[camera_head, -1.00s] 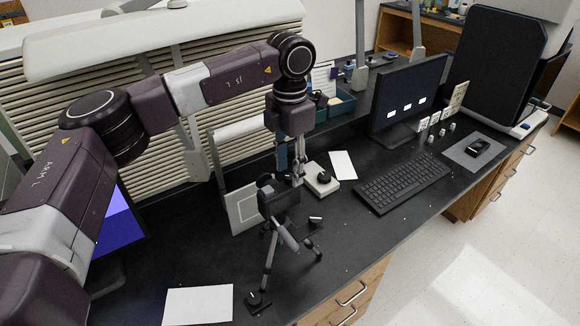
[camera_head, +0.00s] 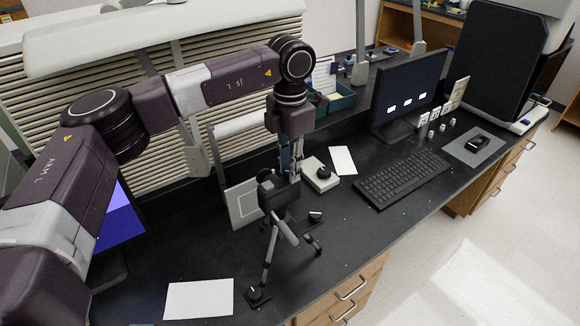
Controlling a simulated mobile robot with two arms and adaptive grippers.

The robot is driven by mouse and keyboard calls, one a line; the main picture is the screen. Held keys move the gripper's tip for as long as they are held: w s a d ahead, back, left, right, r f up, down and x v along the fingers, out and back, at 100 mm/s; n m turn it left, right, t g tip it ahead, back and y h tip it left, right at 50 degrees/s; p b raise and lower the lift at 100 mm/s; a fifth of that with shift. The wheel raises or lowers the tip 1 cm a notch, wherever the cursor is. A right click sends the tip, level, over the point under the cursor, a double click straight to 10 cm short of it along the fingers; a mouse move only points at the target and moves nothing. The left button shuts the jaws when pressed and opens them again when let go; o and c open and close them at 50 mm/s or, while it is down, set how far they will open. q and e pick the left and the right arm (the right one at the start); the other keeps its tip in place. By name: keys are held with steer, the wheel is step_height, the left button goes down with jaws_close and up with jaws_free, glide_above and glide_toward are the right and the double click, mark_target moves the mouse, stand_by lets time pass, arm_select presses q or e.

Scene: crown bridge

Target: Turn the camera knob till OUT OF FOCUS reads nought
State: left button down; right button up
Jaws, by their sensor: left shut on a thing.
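A small dark camera (camera_head: 277,196) stands on a black tripod (camera_head: 269,256) near the middle of the bench. My left gripper (camera_head: 294,177) points down from above, with its fingertips at the camera's upper right side. It is shut on the small camera knob, which its fingers mostly hide. A dark monitor (camera_head: 408,90) with several white boxes stands at the back right. A blue-lit screen (camera_head: 119,217) at the left is partly behind my left arm. I cannot read any focus value on either screen. My right gripper is not in view.
A pale framed panel (camera_head: 243,204) stands just behind the camera. A white box with a black knob (camera_head: 320,178) and a keyboard (camera_head: 402,181) lie to the right. A white sheet (camera_head: 199,299) lies at front left. Bench is clear at front right.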

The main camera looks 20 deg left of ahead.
arm_select(q)
steer(key=shift+m, duration=0.3)
steer(key=shift+f+m+b, duration=0.1)
steer(key=shift+m+b, duration=0.45)
steer(key=shift+m, duration=0.05)
steer(key=m+b, duration=0.1)
steer(key=m, duration=0.1)
steer(key=shift+m, duration=0.3)
steer(key=m+b, duration=0.1)
steer(key=m, duration=0.1)
steer(key=shift+m, duration=0.3)
steer(key=m+b, duration=0.1)
steer(key=m, duration=0.2)
steer(key=shift+m, duration=0.3)
steer(key=m, duration=0.5)
steer(key=shift+r+m, duration=0.2)
steer(key=shift+m, duration=0.1)
steer(key=m, duration=0.5)
steer(key=shift+w, duration=0.1)
steer(key=shift+m, duration=0.4)
